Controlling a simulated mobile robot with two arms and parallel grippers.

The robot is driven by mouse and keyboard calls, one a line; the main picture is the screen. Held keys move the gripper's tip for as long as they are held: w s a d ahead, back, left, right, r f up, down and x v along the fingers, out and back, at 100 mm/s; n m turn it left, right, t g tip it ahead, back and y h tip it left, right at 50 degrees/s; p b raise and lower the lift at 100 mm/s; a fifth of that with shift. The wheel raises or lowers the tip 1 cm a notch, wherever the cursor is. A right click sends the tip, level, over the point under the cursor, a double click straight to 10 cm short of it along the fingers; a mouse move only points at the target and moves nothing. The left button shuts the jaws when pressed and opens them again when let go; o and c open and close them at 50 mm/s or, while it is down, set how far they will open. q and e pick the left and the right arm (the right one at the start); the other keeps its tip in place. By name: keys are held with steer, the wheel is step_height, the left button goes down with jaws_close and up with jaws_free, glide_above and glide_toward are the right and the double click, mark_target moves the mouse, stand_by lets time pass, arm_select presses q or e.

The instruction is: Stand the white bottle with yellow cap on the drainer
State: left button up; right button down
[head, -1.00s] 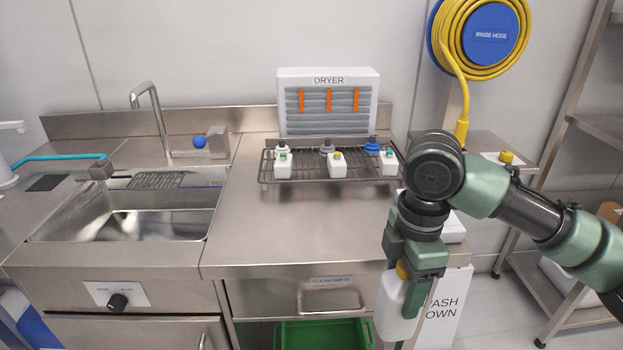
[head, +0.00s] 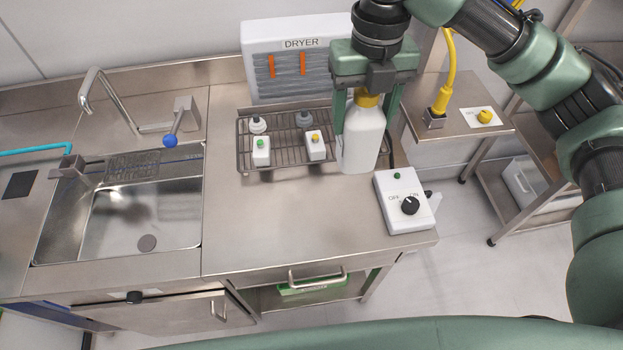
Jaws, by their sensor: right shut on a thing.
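The white bottle (head: 363,142) with a yellow cap is upright in my right gripper (head: 369,98). The gripper points down and its fingers close around the bottle at the cap and neck. The drainer, a dark wire rack (head: 285,145), lies on the steel counter before the dryer. The bottle stands in front of the rack's right end and hides it. I cannot tell whether its base touches anything. My left gripper is out of view.
The dryer (head: 292,65) stands behind the rack. A switch box (head: 404,203) sits at the counter's right edge, close to the bottle. A sink (head: 150,215) with a tap is at left. The counter (head: 270,225) in front of the rack is clear.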

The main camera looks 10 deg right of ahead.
mark_target(362, 151)
steer(key=f, duration=0.2)
steer(key=s+f, duration=0.1)
steer(key=f, duration=0.1)
steer(key=s+f, duration=0.1)
steer(key=shift+s+f, duration=0.2)
steer(key=shift+f, duration=0.2)
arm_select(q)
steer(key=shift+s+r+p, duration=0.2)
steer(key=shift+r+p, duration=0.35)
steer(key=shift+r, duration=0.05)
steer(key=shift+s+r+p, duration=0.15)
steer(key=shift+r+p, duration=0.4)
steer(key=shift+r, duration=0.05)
arm_select(e)
step_height(362, 151, down, 13)
steer(key=shift+w, duration=0.45)
steer(key=shift+c, duration=1.9)
jaws_free()
steer(key=shift+f, duration=0.15)
arm_select(q)
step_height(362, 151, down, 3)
steer(key=b, duration=0.2)
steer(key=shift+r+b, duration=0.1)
steer(key=shift+b, duration=0.25)
arm_select(e)
step_height(362, 151, up, 12)
steer(key=shift+r, duration=0.2)
